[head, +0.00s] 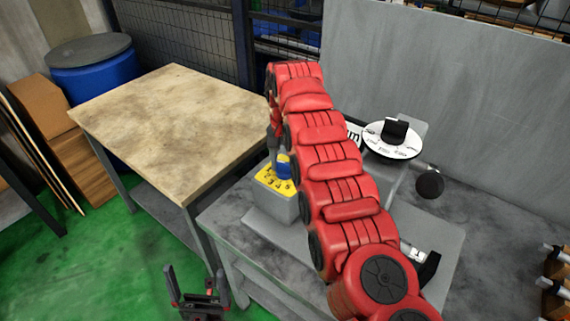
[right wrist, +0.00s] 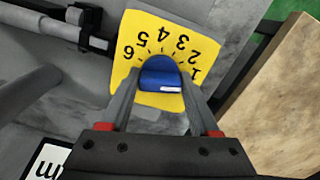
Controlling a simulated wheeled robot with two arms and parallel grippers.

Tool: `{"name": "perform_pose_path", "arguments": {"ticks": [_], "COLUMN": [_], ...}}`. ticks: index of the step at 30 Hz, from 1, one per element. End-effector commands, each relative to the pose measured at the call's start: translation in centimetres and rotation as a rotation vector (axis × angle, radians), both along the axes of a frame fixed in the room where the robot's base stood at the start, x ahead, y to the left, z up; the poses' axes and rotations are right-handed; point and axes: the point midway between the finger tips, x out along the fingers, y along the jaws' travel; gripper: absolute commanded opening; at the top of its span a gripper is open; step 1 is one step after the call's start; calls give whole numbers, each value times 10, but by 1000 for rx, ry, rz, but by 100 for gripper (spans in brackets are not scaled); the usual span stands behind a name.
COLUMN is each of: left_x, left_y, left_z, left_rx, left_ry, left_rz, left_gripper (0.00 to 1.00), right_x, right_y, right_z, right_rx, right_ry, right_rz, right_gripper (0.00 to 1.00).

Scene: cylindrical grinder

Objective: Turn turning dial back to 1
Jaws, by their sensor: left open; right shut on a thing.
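The blue turning dial (right wrist: 158,72) sits on a yellow plate (right wrist: 128,58) with numbers 1 to 6 around it. A white mark shows on the dial's lower right side in the right wrist view; I cannot tell exactly which number it points at. The dial (head: 284,170) also shows in the head view, on top of a grey box (head: 284,207). My right gripper (right wrist: 160,86) is shut on the dial, one finger on each side. In the head view my red right arm partly hides the dial and plate. My left gripper (head: 196,298) is open and empty, low over the green floor.
A wooden-topped table (head: 170,110) stands to the left of the grey machine table (head: 440,235). A white round disc with a black knob (head: 394,138) and a black ball knob (head: 429,184) are to the right of my arm. A blue barrel (head: 95,75) stands at the back left.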

Motion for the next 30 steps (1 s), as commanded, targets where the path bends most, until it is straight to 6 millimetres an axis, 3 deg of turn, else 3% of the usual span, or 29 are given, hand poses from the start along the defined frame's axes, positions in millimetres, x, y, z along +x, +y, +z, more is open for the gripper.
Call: {"name": "perform_pose_path", "arguments": {"ticks": [2,3,7,16,20,25,30], "left_x": [0,0,0,0,0,0,0], "left_y": [0,0,0,0,0,0,0], "left_z": [0,0,0,1,6,21,63], "left_rx": [0,0,0,0,0,0,0], "left_ry": [0,0,0,0,0,0,0], "left_rz": [0,0,0,0,0,0,0], "left_gripper": [100,100,100,100,100,100,100], "right_x": [0,0,0,0,1,0,0], "right_y": [0,0,0,0,-1,-2,0], "right_z": [0,0,0,1,11,39,77], "right_rx": [0,0,0,0,1,-1,0], "right_ry": [0,0,0,0,-1,-1,0], "right_rz": [-1,-1,-1,0,-1,-1,0], "right_gripper": [7,68,90,90,90,90,90]}}
